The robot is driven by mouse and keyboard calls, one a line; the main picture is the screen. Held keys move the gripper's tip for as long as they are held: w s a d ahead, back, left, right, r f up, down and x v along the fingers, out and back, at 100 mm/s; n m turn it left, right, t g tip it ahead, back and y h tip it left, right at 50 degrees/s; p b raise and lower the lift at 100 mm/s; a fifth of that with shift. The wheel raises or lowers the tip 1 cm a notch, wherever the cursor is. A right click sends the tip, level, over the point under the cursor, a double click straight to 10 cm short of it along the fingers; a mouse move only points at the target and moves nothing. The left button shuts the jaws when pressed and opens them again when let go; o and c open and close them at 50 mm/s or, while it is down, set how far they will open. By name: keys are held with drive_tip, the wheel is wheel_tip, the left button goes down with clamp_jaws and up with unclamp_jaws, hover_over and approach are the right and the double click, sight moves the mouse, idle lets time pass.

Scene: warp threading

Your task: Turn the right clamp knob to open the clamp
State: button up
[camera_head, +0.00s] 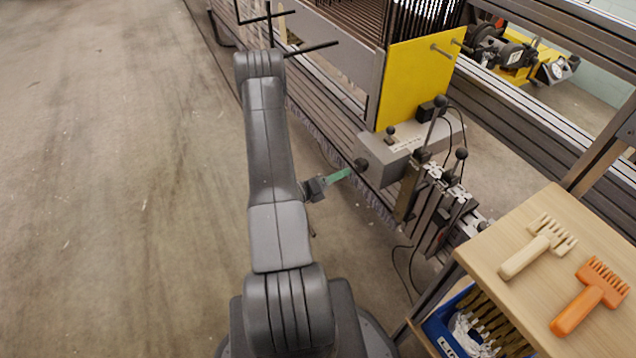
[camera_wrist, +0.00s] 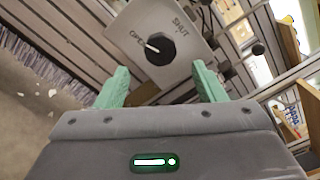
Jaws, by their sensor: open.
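The black clamp knob (camera_wrist: 160,50) sits on a light grey plate (camera_wrist: 195,45) marked OPEN and SHUT in the wrist view. Its white pointer line points left, close to the OPEN lettering; SHUT is at the upper right. In the head view the knob (camera_head: 361,164) is on the near end of a grey box (camera_head: 378,150). My gripper (camera_wrist: 160,67) is open, its green fingers apart below the knob in the wrist picture, one to each side, with nothing between them. In the head view my gripper (camera_head: 351,173) is close to the knob. Contact cannot be told.
A yellow panel (camera_head: 415,80) stands above the box. Black-knobbed levers (camera_head: 461,155) and cables are to its right. A wooden table (camera_head: 515,235) holds a pale comb (camera_head: 540,245) and an orange comb (camera_head: 590,297); a blue bin (camera_head: 440,335) is below. The floor at left is clear.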

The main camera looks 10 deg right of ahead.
sight(358, 166)
drive_tip(key=v, duration=0.6)
drive_tip(key=shift+a+p, duration=0.2)
drive_tip(key=shift+p, duration=0.1)
drive_tip(key=shift+s+d, duration=0.1)
drive_tip(key=b+x, duration=0.1)
drive_tip(key=x, duration=1.2)
drive_tip(key=shift+w+d+b, duration=0.2)
drive_tip(key=shift+d+b, duration=0.1)
drive_tip(key=shift+b, duration=0.1)
drive_tip(key=shift+a, duration=0.1)
drive_tip(key=m+b, duration=0.1)
drive_tip(key=m, duration=0.2)
drive_tip(key=shift+m, duration=0.4)
drive_tip(key=m, duration=0.3)
drive_tip(key=shift+m+b, duration=0.35)
drive_tip(key=shift+m, duration=0.05)
drive_tip(key=m, duration=0.7)
idle(2.1)
idle(0.4)
